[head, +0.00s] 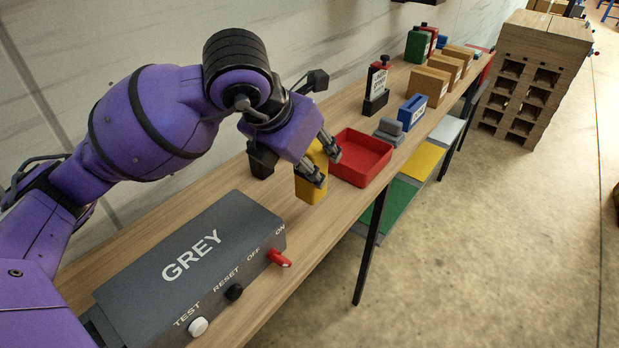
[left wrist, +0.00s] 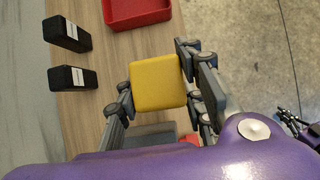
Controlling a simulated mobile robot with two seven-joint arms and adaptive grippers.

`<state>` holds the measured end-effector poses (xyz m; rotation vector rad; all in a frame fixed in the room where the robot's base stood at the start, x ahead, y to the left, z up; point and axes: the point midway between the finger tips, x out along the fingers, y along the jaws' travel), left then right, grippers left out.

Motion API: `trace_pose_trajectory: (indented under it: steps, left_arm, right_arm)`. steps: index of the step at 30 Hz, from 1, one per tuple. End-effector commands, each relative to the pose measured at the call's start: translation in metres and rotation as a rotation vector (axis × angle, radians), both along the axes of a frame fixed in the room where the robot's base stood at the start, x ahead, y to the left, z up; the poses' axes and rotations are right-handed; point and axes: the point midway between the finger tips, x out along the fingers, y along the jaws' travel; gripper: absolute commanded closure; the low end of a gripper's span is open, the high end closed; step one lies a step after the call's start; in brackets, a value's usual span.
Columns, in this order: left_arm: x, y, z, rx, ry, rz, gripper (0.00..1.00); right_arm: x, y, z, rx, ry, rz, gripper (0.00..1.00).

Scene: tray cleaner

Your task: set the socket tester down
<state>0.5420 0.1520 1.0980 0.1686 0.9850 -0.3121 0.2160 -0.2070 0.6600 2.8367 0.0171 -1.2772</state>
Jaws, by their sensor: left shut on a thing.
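The socket tester, a yellow block (head: 311,190), is between the fingers of my left gripper (head: 325,168), which is shut on it. It is upright over the wooden bench, between the grey box and the red tray. I cannot tell whether its underside touches the bench. In the left wrist view the yellow block (left wrist: 158,82) fills the space between the two fingers. Dark jointed parts at the right edge of that view may be my right gripper (left wrist: 292,118); their state is unclear.
The grey switch box (head: 190,262) stands in front on the bench (head: 130,231). The red tray (head: 361,174) is just beyond the block. Two black blocks (left wrist: 68,33) (left wrist: 72,78) stand on the wall side. The bench's front edge is close. Labelled holders and boxes stand farther back.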

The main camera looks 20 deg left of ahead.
Motion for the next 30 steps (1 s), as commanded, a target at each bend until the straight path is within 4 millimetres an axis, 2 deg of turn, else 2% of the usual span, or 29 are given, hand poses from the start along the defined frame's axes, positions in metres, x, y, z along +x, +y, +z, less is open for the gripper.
trace_pose_trajectory:
  steps: [1, 4, 14, 19, 30]
  left_arm:
    - [0.006, 0.003, -0.014, -0.001, 0.009, 0.002, 0.94]
    - [0.019, 0.008, -0.030, 0.000, 0.008, 0.001, 0.94]
    - [0.037, 0.014, -0.053, 0.000, 0.005, -0.001, 0.94]
    - [0.038, 0.015, -0.080, 0.001, 0.008, -0.001, 0.94]
    - [0.039, 0.015, -0.087, 0.001, 0.003, -0.002, 0.94]
  right_arm:
    - [-0.002, 0.000, -0.002, -0.001, 0.005, 0.001, 1.00]
    - [-0.005, -0.001, -0.004, -0.002, 0.012, 0.001, 1.00]
    - [-0.016, -0.003, -0.007, -0.004, 0.031, -0.002, 1.00]
    - [-0.017, -0.003, -0.008, -0.004, 0.033, -0.001, 1.00]
    - [-0.009, -0.001, -0.008, -0.002, 0.022, 0.003, 1.00]
